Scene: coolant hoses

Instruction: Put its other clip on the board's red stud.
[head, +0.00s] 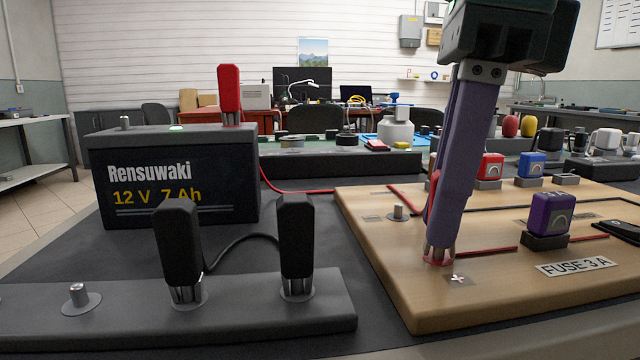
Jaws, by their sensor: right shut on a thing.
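My right gripper (446,215) comes down from the top right and is shut on a red clip (432,205). Its purple finger hides most of the clip. The clip's metal jaws are low at the board's red stud (438,260), whose red base shows around them; I cannot tell how far they are seated. The wooden board (500,297) has a plus mark beside this stud. The lead's other red clip (229,90) stands upright on the battery (175,175). The red cable (300,191) runs from the battery toward the board. My left gripper is not in view.
Two black clips (177,240) (296,235) joined by a black cable stand upright on a grey rail (240,318) in front. A bare stud (398,211) is left of my gripper. A purple block (551,214) stands on the board to the right.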

